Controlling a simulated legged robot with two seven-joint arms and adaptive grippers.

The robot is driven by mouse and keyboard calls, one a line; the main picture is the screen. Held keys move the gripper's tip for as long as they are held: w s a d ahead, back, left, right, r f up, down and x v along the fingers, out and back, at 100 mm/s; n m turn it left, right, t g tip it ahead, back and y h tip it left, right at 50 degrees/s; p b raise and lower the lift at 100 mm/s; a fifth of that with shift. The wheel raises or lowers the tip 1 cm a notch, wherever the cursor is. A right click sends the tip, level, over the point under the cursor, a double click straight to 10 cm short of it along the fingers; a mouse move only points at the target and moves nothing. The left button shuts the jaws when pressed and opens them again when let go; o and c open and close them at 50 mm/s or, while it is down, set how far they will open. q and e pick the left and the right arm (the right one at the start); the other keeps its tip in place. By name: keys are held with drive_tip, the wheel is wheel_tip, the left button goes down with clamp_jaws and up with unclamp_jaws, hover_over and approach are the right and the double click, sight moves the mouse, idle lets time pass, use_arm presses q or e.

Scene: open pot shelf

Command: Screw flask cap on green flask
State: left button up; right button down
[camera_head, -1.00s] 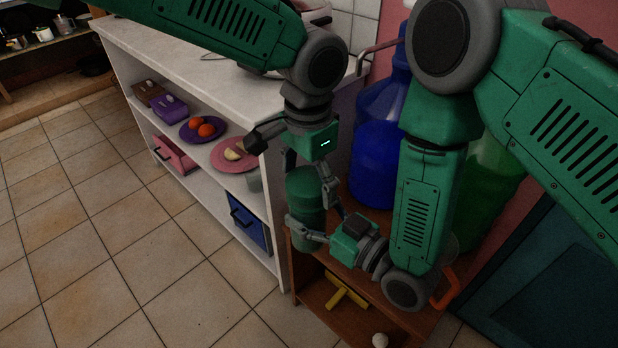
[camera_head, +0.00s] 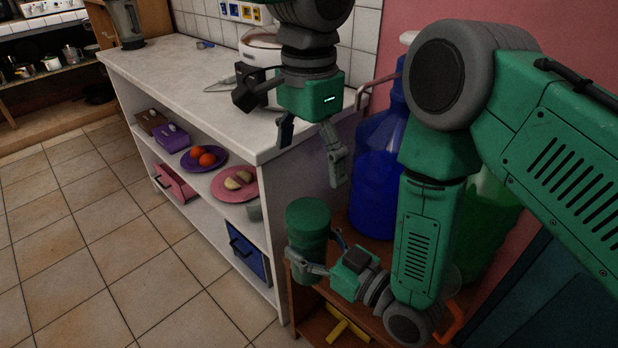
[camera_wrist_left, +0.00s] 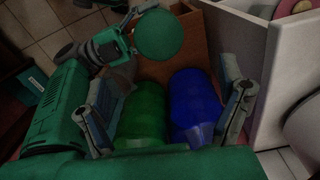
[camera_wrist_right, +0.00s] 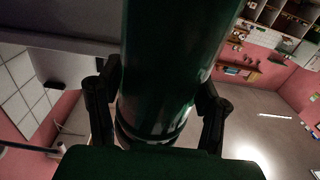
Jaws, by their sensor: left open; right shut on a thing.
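The green flask (camera_head: 308,248) is upright in my right gripper (camera_head: 316,254), in front of the wooden shelf. A wider dark green top piece, seemingly the flask cap (camera_head: 307,214), sits on its upper end; I cannot tell how tightly it is seated. From above, in the left wrist view, this top shows as a round green disc (camera_wrist_left: 159,35). In the right wrist view, the glossy flask body (camera_wrist_right: 165,70) lies between the shut fingers. My left gripper (camera_head: 312,152) is open and empty, above the flask and apart from it.
A blue bottle (camera_head: 378,170) and a large green bottle (camera_head: 487,215) stand on the wooden shelf behind my right arm. The white counter (camera_head: 190,75) is to the left, with plates of food and boxes on its shelves. Tiled floor (camera_head: 110,250) is free in front.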

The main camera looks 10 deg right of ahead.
use_arm(q)
drive_tip(key=shift+r, duration=0.35)
drive_tip(key=shift+f, duration=0.1)
idle(0.3)
